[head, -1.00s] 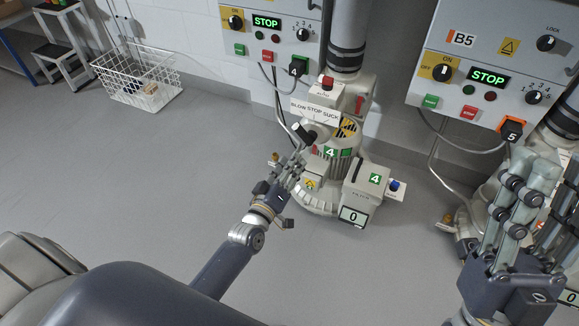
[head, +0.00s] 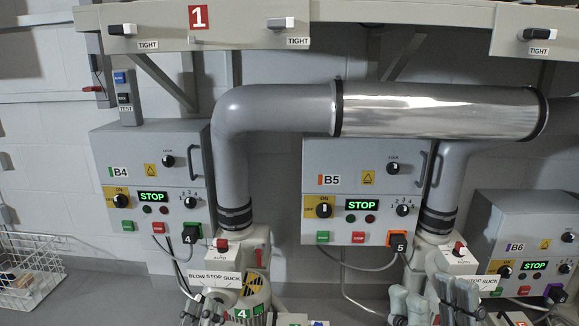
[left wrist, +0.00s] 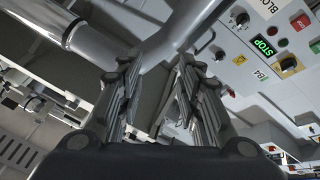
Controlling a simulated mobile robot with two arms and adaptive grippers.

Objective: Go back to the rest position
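My left gripper (head: 205,310) shows only in part at the bottom edge of the head view, in front of blower 4 (head: 256,290). In the left wrist view my left gripper (left wrist: 158,85) has its fingers apart with nothing between them. My right gripper (head: 433,300) stands at the bottom of the head view, in front of the blower under panel B5. Its fingers point up and are apart, with nothing seen between them. Both wrists are below the head view.
Control panels B4 (head: 155,190), B5 (head: 362,205) and B6 (head: 530,240) read STOP. A grey pipe with a shiny metal section (head: 435,112) runs above them, under a beam (head: 390,14) with switches. A white wire basket (head: 32,268) stands at lower left.

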